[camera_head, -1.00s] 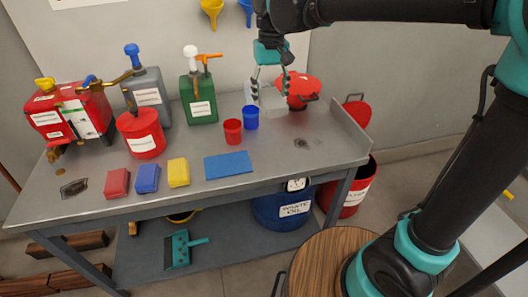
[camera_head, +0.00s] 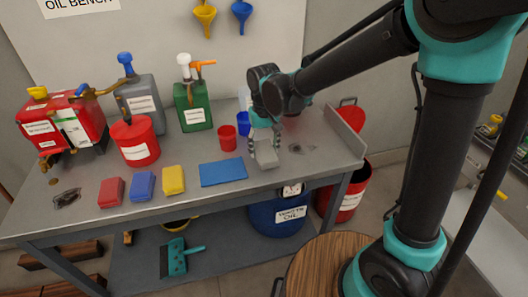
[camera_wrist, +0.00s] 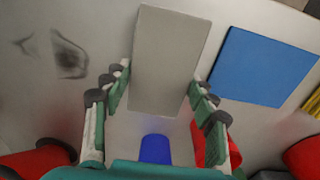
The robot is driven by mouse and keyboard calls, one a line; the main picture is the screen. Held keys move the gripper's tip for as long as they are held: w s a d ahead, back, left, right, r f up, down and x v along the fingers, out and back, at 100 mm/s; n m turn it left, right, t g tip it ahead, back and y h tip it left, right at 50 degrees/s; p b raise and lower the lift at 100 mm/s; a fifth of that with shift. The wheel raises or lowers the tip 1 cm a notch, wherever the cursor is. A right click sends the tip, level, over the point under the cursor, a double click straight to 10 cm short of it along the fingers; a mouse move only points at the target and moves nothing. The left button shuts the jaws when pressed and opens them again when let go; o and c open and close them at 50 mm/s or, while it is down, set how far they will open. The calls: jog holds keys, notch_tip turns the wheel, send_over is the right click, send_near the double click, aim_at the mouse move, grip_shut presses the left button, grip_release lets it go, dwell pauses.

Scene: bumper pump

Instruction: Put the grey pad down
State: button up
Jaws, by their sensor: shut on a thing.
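My gripper (camera_head: 264,144) is shut on the grey pad (camera_head: 266,155), with a finger along each long side. The pad is a pale grey block, low over the metal bench (camera_head: 215,197), to the right of the blue mat (camera_head: 223,173). I cannot tell whether its underside touches the bench. In the wrist view the grey pad (camera_wrist: 166,55) reaches away from between the fingers (camera_wrist: 160,95), and the blue mat (camera_wrist: 262,66) lies to its right, apart from it.
Red (camera_head: 111,191), blue (camera_head: 143,184) and yellow (camera_head: 173,180) pads lie in a row at the bench front. A red cup (camera_head: 228,138) and a blue cup (camera_head: 243,124) stand behind and left of my gripper. A dark stain (camera_head: 302,149) marks the bare bench on the right.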

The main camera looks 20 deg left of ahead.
aim_at(264, 149)
jog(key=shift+f, duration=0.9)
jog(key=shift+f, duration=0.1)
jog(key=o, duration=1.2)
notch_tip(264, 149, up, 12)
